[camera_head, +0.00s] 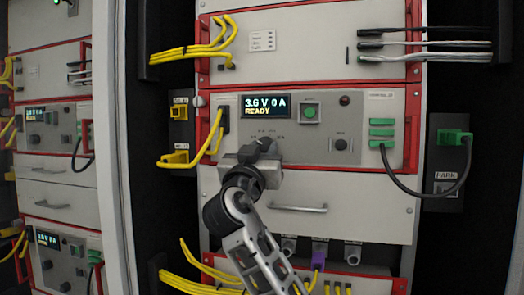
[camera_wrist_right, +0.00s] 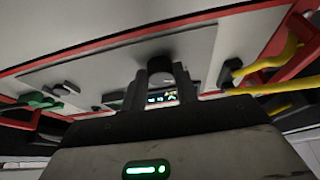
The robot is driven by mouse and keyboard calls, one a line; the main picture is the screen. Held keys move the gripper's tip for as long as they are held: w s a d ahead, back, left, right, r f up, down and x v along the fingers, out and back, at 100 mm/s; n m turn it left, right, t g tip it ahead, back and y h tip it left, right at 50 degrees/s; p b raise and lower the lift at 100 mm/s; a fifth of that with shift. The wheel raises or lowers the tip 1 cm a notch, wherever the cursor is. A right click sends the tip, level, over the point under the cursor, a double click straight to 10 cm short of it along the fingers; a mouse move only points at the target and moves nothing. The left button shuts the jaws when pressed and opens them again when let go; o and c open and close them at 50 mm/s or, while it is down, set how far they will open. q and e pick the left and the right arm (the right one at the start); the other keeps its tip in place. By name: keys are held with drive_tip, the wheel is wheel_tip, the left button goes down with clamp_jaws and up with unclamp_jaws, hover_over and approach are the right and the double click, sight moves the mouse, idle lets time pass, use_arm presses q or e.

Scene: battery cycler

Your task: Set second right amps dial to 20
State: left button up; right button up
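The cycler panel (camera_head: 360,156) faces me in the head view. Its display (camera_head: 266,106) reads 3.6 V 0 A READY. My right gripper (camera_head: 264,150) is at the panel just below the display. It covers most of the dark dial there, so the dial's pointer and scale are hidden. In the right wrist view, a dark round knob (camera_wrist_right: 160,66) shows between the two fingers of my right gripper (camera_wrist_right: 160,80). The fingers are apart, one on each side. I cannot tell whether they press on it. My left gripper is not in view.
A green button (camera_head: 309,112) and a smaller dark knob (camera_head: 340,144) lie to the right on the same panel. Yellow cables (camera_head: 192,157) hang close to the left of my gripper. Red handles frame the panel. A drawer handle (camera_head: 298,208) lies below.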

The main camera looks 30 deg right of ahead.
drive_tip(key=c, duration=0.4)
drive_tip(key=shift+o, duration=0.2)
